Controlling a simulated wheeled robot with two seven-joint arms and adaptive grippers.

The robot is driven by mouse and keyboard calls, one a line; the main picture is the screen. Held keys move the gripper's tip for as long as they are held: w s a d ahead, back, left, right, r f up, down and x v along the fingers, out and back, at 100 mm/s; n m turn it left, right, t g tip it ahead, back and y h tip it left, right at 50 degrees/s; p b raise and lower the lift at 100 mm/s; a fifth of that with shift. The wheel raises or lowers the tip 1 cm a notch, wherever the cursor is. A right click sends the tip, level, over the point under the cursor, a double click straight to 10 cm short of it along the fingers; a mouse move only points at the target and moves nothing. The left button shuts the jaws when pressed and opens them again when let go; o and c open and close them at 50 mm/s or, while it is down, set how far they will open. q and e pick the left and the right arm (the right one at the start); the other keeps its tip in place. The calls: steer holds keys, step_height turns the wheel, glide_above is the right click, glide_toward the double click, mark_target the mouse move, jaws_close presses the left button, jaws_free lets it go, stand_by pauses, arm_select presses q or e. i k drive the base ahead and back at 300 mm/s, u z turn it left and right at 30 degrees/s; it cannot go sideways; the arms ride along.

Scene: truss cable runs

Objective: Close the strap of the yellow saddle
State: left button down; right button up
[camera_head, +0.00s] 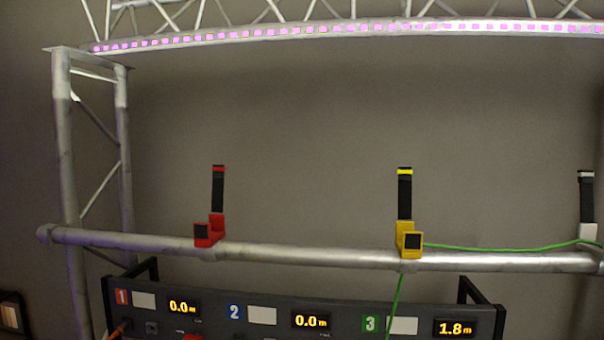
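The yellow saddle (403,240) sits on the horizontal truss tube, right of the middle. Its black strap (405,195) stands straight up with a yellow tip, so the strap is open. A green cable (500,248) runs from the right to the yellow saddle, and a green length hangs down below the saddle past the tube. How the cable lies inside the saddle is too small to tell. Neither of my grippers is in view.
A red saddle (209,232) at left and a white saddle (588,234) at the right edge also have upright straps. The tube (300,255) crosses the view. Below it stands a panel (270,290) with numbered displays; display 3 reads 1.8 m. A truss post (66,150) rises at left.

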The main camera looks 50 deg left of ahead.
mark_target(405, 172)
steer(key=u, duration=0.7)
steer(key=i, duration=0.6)
steer(key=z, duration=0.05)
